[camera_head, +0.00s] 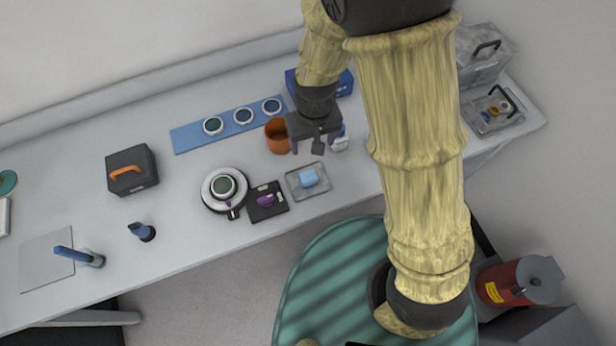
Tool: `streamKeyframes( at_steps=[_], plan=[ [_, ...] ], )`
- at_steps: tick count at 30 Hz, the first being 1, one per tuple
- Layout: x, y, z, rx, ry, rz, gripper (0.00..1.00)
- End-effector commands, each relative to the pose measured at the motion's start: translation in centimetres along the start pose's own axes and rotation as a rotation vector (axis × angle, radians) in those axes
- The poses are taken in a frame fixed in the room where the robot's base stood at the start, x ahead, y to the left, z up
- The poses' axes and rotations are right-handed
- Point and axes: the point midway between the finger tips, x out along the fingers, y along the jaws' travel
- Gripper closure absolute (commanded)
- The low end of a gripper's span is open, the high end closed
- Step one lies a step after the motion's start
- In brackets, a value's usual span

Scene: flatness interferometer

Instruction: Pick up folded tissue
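A small light-blue folded piece (309,178), which looks like the folded tissue, lies in a shallow clear tray (294,189) near the front edge of the bench. My gripper (318,147) hangs above the bench, just behind the tray in the picture and apart from the tissue. Its dark fingers point down, but the gap between them is too small and dark to read. Nothing is clearly seen held in it.
An orange cup (277,138) stands just left of my gripper, and a small white item (340,143) just right. A dark pad (267,212) with a purple item and a round white-rimmed stand (212,200) are left of the tray. A blue box (343,85) is behind.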

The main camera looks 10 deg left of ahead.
Motion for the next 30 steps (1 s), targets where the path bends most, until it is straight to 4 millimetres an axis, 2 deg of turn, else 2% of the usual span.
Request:
streamKeyframes(
  at_steps=[1,4,17,30],
  plan=[
    [0.7,-1.0,-0.1,-0.022,-0.01,0.004,0.29],
    [1.2,-1.9,-0.2,-0.041,-0.015,0.008,0.29],
    [1.7,-1.9,-0.2,-0.043,-0.017,0.008,0.29],
    [7.3,-1.9,-0.1,-0.042,-0.019,0.008,0.29]
  ],
)
